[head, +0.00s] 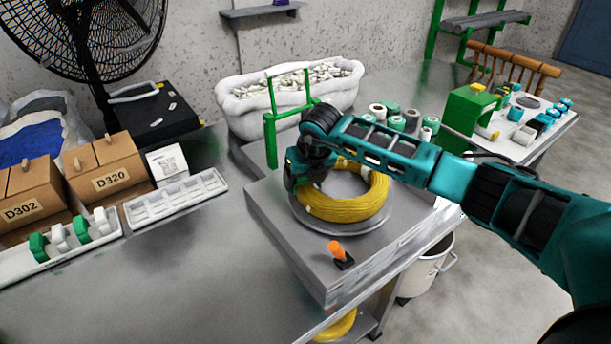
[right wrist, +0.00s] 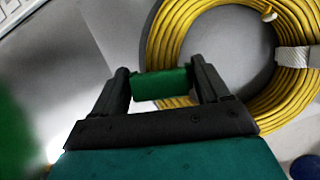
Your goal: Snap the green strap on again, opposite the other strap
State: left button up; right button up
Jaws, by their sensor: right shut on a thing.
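A coil of yellow cable (head: 345,205) lies flat on a round grey plate (head: 345,228); it also shows in the right wrist view (right wrist: 172,38). A white strap (right wrist: 293,58) is around the coil at the right of the wrist view. My right gripper (head: 297,180) is over the coil's left edge in the head view. In the wrist view, its fingers (right wrist: 160,84) are shut on the green strap (right wrist: 160,85), overlapping the cable's near-left edge. I cannot tell whether the strap touches the cable. The head view hides the strap behind the gripper. My left gripper is not in view.
The plate sits on a grey box (head: 300,250) with an orange lever (head: 338,251) in front. A green post frame (head: 271,140) stands close behind the gripper. A tray with green and white clips (head: 75,235) lies left. The bench front is clear.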

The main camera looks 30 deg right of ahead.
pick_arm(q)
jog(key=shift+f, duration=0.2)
pick_arm(e)
jog(key=shift+f, duration=0.15)
pick_arm(q)
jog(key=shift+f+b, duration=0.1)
jog(key=shift+b, duration=0.35)
pick_arm(e)
jog(key=shift+f, duration=0.4)
jog(key=shift+f, duration=0.1)
jog(key=shift+r, duration=0.3)
pick_arm(q)
jog(key=shift+p, duration=0.3)
pick_arm(e)
jog(key=shift+r, duration=0.3)
pick_arm(q)
jog(key=shift+b, duration=0.4)
pick_arm(e)
jog(key=shift+f, duration=0.4)
dwell(0.4)
jog(key=o, duration=1.1)
jog(key=shift+c, duration=0.2)
jog(key=shift+r, duration=0.15)
